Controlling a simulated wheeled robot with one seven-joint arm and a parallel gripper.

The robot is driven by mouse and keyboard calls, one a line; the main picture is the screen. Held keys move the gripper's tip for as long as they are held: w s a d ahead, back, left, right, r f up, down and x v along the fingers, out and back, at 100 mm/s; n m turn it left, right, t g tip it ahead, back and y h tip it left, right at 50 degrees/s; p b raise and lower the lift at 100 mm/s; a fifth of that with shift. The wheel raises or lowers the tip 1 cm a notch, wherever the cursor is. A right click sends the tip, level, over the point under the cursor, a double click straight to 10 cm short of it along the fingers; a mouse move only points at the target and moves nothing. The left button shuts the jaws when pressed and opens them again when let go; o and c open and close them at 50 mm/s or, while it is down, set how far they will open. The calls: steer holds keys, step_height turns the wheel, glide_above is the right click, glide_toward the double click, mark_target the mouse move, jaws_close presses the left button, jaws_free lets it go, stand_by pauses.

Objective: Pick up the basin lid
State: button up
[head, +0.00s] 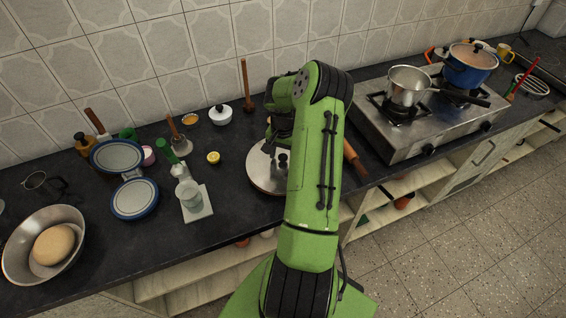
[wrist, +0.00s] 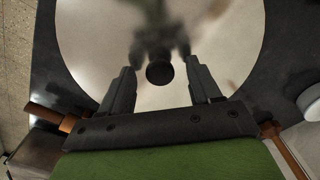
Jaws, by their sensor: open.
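The basin lid (head: 262,177) is a shiny steel disc with a dark knob, lying on the dark counter and partly hidden behind my green arm. In the wrist view the lid (wrist: 95,45) fills most of the picture and mirrors the gripper. Its black knob (wrist: 160,74) lies centred between the fingertip lines, just beyond the tips. My gripper (wrist: 160,84) is open and empty, its two fingers on either side of the knob's line. I cannot tell how high the fingers are above the knob. In the head view my arm hides the fingertips.
A rolling pin (head: 354,158) lies right of the lid, near the steel stove (head: 388,145) with pots. A white lidded pot (head: 220,114) and a lemon half (head: 213,158) are left of it. Further left are a scale (head: 197,209) and a steel basin (head: 18,255) holding dough.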

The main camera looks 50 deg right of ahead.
steer(key=shift+r, duration=0.1)
jaws_close()
